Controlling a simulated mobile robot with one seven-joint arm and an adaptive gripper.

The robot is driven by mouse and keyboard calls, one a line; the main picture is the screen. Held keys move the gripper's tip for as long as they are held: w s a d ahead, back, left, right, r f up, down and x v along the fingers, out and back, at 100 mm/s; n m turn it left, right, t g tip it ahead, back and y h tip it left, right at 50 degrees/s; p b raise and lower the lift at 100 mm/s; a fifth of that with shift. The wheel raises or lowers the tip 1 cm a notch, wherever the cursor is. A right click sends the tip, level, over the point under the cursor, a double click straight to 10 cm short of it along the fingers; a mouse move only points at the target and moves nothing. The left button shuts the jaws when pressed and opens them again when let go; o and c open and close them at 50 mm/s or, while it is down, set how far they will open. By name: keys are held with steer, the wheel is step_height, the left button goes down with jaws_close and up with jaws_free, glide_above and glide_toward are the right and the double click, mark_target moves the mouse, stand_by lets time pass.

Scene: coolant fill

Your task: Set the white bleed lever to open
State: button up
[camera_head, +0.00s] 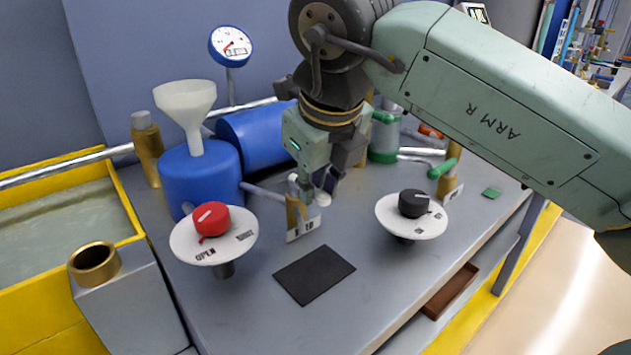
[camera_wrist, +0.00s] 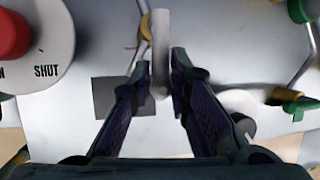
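The white bleed lever (camera_wrist: 160,35) shows in the wrist view as a pale bar between my two fingertips. In the head view only its white rounded end (camera_head: 323,199) shows, beside a brass valve post (camera_head: 292,212) with a small label plate. My gripper (camera_head: 317,188) points down over the lever and hides much of it. In the wrist view my gripper (camera_wrist: 163,72) is open, with one finger on each side of the bar. A narrow gap shows on the left; I cannot tell whether the right finger touches.
A red knob (camera_head: 211,219) on a round OPEN/SHUT plate stands left, and a black knob (camera_head: 413,203) on a similar plate stands right. A dark mat (camera_head: 314,275) lies in front. A blue tank with a white funnel (camera_head: 186,100) and green-handled valves (camera_head: 443,169) stand nearby.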

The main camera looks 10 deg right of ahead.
mark_target(316, 192)
steer(key=o, duration=0.4)
steer(key=shift+r, duration=0.15)
steer(key=shift+s+r, duration=0.1)
steer(key=shift+r, duration=0.2)
steer(key=shift+s+d+r, duration=0.15)
steer(key=shift+s+r, duration=0.7)
steer(key=shift+r, duration=0.15)
steer(key=s, duration=0.3)
steer(key=s+d, duration=0.1)
steer(key=s, duration=0.7)
steer(key=shift+s+d, duration=0.15)
steer(key=shift+d, duration=0.1)
steer(key=shift+f, duration=0.1)
